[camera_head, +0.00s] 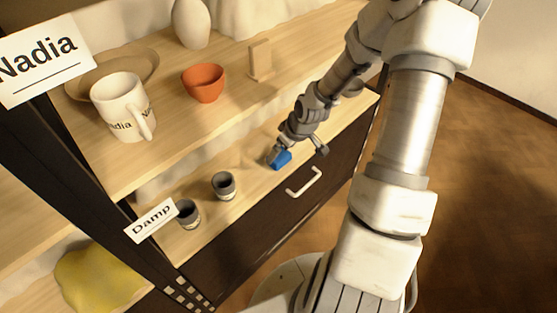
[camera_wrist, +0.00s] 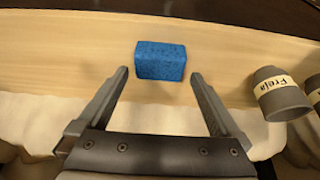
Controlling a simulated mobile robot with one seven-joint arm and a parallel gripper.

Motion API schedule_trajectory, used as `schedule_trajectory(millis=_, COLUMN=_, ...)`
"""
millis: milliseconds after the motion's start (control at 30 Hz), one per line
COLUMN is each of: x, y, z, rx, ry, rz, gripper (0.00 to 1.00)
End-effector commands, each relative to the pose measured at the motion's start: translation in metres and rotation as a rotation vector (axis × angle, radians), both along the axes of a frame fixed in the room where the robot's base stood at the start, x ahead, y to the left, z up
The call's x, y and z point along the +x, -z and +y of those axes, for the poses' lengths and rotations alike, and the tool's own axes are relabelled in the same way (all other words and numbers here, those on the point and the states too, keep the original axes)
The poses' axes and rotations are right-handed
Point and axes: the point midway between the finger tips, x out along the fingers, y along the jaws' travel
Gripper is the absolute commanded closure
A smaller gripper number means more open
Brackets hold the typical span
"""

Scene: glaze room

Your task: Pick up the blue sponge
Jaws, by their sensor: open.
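The blue sponge (camera_head: 281,159) lies on the lower wooden shelf, near its front edge, in the head view. In the wrist view the blue sponge (camera_wrist: 161,60) is a small block lying ahead of my fingertips, roughly centred across the gap. My gripper (camera_wrist: 158,73) is open, with one finger to the left of the sponge and one to the right. Nothing is held between the fingers. In the head view my gripper (camera_head: 278,149) is right at the sponge and hides part of it. I cannot tell whether a finger touches it.
Two grey cups (camera_head: 223,186) (camera_head: 187,213) stand left on the lower shelf; a cup labelled Freja (camera_wrist: 280,94) is right in the wrist view. The upper shelf (camera_head: 205,125) overhangs, bearing a mug (camera_head: 120,103) and orange bowl (camera_head: 203,83). A drawer handle (camera_head: 304,181) is below.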

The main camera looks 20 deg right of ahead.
Motion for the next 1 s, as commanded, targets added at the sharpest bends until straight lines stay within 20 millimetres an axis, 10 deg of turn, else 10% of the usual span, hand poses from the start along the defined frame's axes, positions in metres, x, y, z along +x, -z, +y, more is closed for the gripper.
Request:
schedule_trajectory(millis=500, x=0.015, y=0.036, z=0.005, rx=0.0, ry=0.0, rz=0.0, gripper=0.02)
schedule_trajectory(millis=867, x=0.015, y=0.035, z=0.005, rx=0.0, ry=0.0, rz=0.001, gripper=0.66)
schedule_trajectory(millis=1000, x=0.015, y=0.035, z=0.005, rx=0.0, ry=0.0, rz=0.001, gripper=0.66)
